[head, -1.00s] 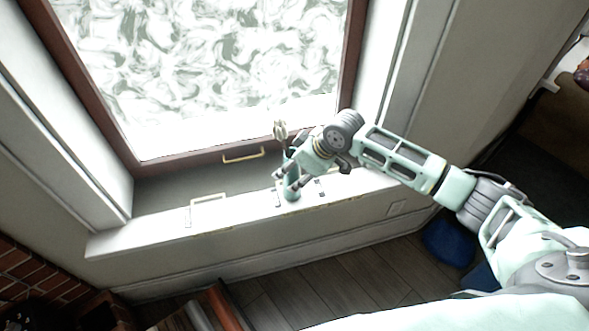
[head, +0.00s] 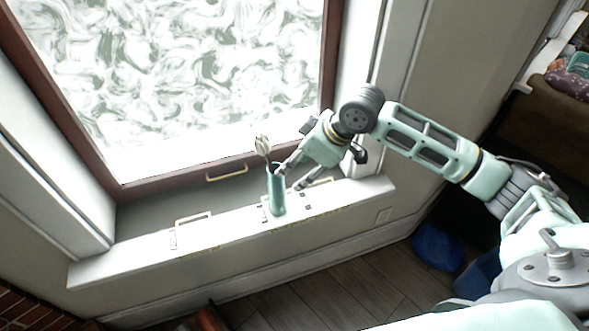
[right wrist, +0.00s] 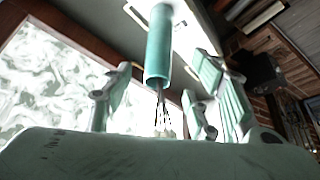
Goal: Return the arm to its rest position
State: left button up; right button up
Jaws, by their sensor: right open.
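My right gripper (head: 291,177) is open beside a green vase (head: 276,192) on the window sill, just to its right in the head view. The vase stands upright with a pale flower or utensil head (head: 262,146) sticking out of its top. In the right wrist view the vase (right wrist: 159,50) shows between and beyond the spread fingers (right wrist: 160,95), apart from them. The right arm reaches in from the right. My left gripper is not in view.
Blue bins (head: 437,247) stand on the dark wood floor (head: 330,285) below the arm. A brown couch-like piece (head: 545,112) is at the upper right.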

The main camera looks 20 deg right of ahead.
dwell(0.4)
jog(key=s+a+f, duration=0.9)
jog(key=s, duration=0.3)
jog(key=s+d+f+m+g+h, duration=0.1)
jog(key=s+d+f+m+h, duration=0.2)
jog(key=s, duration=0.5)
jog(key=s+d+m+h, duration=0.1)
jog(key=s+d+m, duration=0.35)
jog(key=s, duration=0.25)
notch_tip(320, 180, down, 27)
jog(key=s+n+g, duration=0.1)
jog(key=s, duration=0.1)
jog(key=s+d+f+g, duration=0.1)
jog(key=s+d+f, duration=0.2)
jog(key=s+f, duration=1.2)
jog(key=shift+s+f, duration=0.15)
jog(key=shift+s, duration=0.05)
